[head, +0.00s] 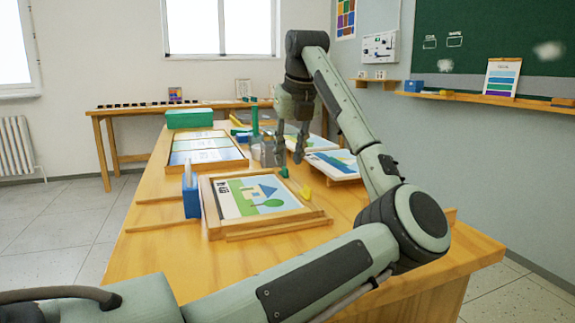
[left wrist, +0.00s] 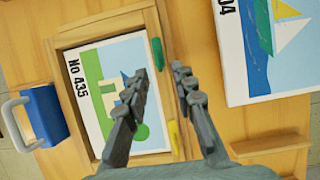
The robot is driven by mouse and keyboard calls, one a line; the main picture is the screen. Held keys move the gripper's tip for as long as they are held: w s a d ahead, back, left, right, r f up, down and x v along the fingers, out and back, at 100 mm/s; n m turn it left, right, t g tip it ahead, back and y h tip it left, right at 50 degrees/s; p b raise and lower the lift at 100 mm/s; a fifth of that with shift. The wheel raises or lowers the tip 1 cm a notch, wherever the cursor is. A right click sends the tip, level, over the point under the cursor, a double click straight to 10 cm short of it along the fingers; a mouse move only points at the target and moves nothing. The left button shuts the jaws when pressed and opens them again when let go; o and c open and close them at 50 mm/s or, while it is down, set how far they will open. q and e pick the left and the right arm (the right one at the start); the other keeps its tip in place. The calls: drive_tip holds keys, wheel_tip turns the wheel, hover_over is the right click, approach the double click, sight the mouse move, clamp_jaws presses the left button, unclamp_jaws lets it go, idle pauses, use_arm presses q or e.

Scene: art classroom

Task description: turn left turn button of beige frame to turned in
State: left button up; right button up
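The beige frame (head: 212,218) lies on the wooden table with a house-and-tree picture numbered 435 in it; it also shows in the left wrist view (left wrist: 105,24). A green turn button (left wrist: 157,52) and a yellow turn button (left wrist: 174,135) sit on its right rail, both lying roughly along the rail. In the head view the green one (head: 284,172) is farther back and left of the yellow one (head: 304,193). I cannot tell for sure which is the left one. My left gripper (head: 290,155) is open and empty, pointing down above that rail. My right gripper is out of view.
A blue container (head: 191,196) stands left of the frame. A sailboat picture (left wrist: 262,80) lies to the right. Behind are a tray of pictures (head: 245,166), a green box (head: 190,118) and grey cups. The table's near left is mostly clear.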

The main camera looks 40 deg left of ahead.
sight(287, 169)
use_arm(q)
drive_tip(key=shift+x, duration=1.55)
drive_tip(key=shift+c, duration=0.6)
clamp_jaws()
